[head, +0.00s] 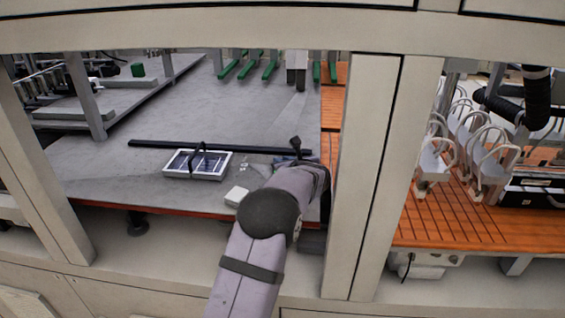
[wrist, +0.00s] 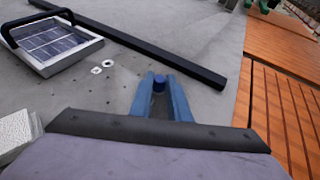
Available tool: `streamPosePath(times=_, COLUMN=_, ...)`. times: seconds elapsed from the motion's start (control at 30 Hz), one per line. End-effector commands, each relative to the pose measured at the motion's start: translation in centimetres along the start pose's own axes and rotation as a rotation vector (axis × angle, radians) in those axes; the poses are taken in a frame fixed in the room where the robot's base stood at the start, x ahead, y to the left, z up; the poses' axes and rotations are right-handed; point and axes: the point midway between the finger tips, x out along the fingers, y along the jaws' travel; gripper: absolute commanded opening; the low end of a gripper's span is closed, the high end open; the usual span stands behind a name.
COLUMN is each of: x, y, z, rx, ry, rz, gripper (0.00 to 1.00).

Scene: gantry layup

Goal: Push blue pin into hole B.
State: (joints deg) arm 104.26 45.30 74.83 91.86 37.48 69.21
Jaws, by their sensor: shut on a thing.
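My gripper (wrist: 160,92) has blue fingers and is shut on the blue pin (wrist: 159,84) in the wrist view. Only the pin's dark blue upper part shows between the fingertips; its lower end is hidden. Two small whitish ring-like pieces (wrist: 102,67) lie on the grey table (wrist: 70,98), up and left of the gripper. A few tiny dark spots on the table near the gripper may be holes, but I cannot tell which is hole B. In the head view my arm hides most of the gripper, and the pin cannot be made out.
A framed solar panel (head: 198,165) with a dark handle lies to the left. A long black bar (head: 215,146) lies behind the gripper. A small white block (head: 236,196) sits near the table's front edge. A beige post (head: 362,180) stands right of my arm.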

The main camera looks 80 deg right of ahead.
Motion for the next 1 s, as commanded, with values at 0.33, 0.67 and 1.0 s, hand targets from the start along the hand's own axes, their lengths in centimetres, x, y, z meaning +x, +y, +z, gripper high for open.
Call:
streamPosePath(times=0.33, x=0.1, y=0.0, z=-0.4, rx=0.001, ry=0.003, rz=0.001, gripper=0.38)
streamPosePath(times=0.67, x=-0.1, y=0.0, z=0.1, rx=0.000, ry=0.001, rz=0.000, gripper=0.38)
streamPosePath(times=1.0, x=-1.8, y=0.0, z=4.3, rx=-0.003, ry=-0.001, rz=-0.001, gripper=0.38)
